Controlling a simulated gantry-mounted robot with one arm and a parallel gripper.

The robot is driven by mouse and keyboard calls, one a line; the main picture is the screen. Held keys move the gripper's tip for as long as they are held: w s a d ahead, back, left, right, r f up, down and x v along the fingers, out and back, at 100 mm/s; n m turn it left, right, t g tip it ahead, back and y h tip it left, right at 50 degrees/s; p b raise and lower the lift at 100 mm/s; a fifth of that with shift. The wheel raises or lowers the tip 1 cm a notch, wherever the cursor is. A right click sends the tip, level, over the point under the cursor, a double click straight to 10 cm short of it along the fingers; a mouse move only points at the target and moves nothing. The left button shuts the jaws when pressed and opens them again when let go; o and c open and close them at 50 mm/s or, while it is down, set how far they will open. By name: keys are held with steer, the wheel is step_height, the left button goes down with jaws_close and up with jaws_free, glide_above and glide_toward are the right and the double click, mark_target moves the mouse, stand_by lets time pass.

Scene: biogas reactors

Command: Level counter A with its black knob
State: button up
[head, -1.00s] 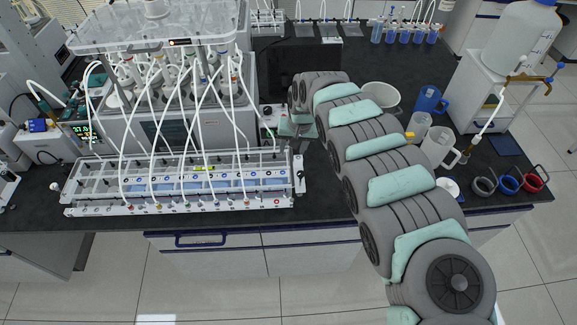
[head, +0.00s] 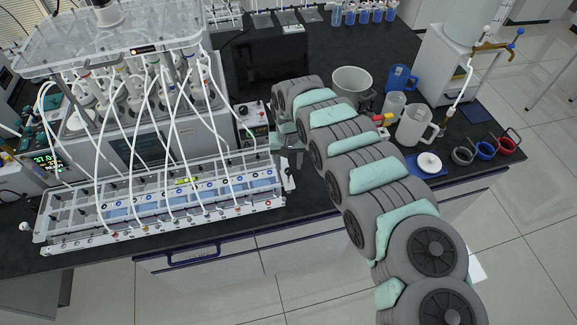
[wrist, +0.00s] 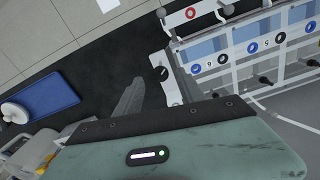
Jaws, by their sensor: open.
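A long white-framed counter rack (head: 165,241) with numbered blue cells stands along the front of the bench. Its right end also shows in the wrist view (wrist: 226,62). A small black knob (wrist: 161,73) sits on a white plate (wrist: 172,91) at that end. No letter A is readable. My gripper (head: 291,158) is just above and behind the rack's right end in the head view. In the wrist view, one dark finger shows beside the knob, apart from it in the picture. The gripper is open, with nothing seen between its fingers; the other finger is not clearly visible.
White tubes (head: 172,130) arch over the rack from the bottle bath behind it. Right of my arm stand a grey pot (head: 352,80), clear jugs (head: 415,124) and a blue mat (head: 424,168) with a white round item. A black panel (head: 268,62) lies behind the gripper.

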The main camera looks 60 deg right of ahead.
mark_target(289, 172)
steer(key=shift+f, duration=1.25)
steer(key=shift+c, duration=0.3)
jaws_close()
